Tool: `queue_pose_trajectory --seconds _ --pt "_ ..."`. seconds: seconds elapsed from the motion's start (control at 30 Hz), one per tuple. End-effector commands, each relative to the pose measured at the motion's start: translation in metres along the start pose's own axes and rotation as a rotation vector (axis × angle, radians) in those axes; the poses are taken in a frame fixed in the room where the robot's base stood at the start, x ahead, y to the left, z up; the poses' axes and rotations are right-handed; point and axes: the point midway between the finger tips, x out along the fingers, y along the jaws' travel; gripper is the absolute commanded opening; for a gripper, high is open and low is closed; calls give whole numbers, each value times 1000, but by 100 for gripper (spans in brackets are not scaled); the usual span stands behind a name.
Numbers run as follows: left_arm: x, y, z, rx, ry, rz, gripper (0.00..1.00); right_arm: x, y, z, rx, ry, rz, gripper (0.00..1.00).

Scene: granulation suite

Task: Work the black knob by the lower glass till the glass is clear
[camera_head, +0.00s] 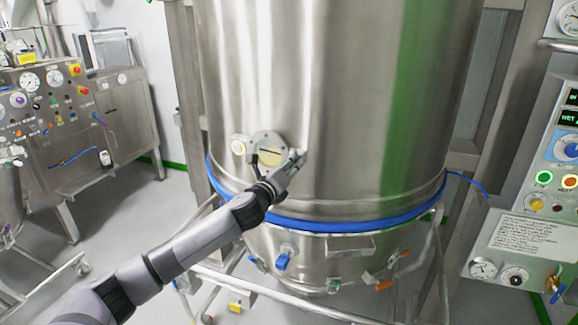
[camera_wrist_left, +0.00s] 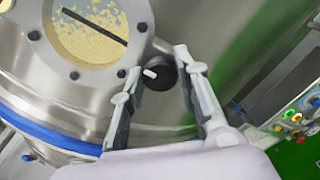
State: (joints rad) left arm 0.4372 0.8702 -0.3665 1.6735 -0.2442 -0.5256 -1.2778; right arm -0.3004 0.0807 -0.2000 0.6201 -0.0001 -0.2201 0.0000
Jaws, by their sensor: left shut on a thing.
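The lower glass (camera_head: 270,156) is a round window in a bolted steel flange on the big steel vessel. In the left wrist view the glass (camera_wrist_left: 82,28) is speckled with yellowish powder, and a dark wiper bar lies slanted across it. The black knob (camera_wrist_left: 159,76), with a white mark, sits just right of the flange in that view. My left gripper (camera_wrist_left: 162,65) has its fingers on either side of the knob and is shut on it. In the head view my left gripper (camera_head: 297,160) hides the knob. My right gripper is in neither view.
A blue band (camera_head: 330,224) rings the vessel below the glass. A control panel (camera_head: 555,170) stands at the right, and a steel cabinet with gauges (camera_head: 100,120) at the left. Grey floor is open between cabinet and vessel.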

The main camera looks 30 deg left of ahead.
Motion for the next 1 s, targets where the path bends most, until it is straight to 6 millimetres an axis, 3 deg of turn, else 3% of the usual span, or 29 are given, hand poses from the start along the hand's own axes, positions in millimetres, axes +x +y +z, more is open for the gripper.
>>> queue_pose_trajectory --seconds 0.5,1.0 --pt "0 1 0 -471 -1 1 1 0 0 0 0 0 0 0" --pt "0 1 0 -711 -2 1 1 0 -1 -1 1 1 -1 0"
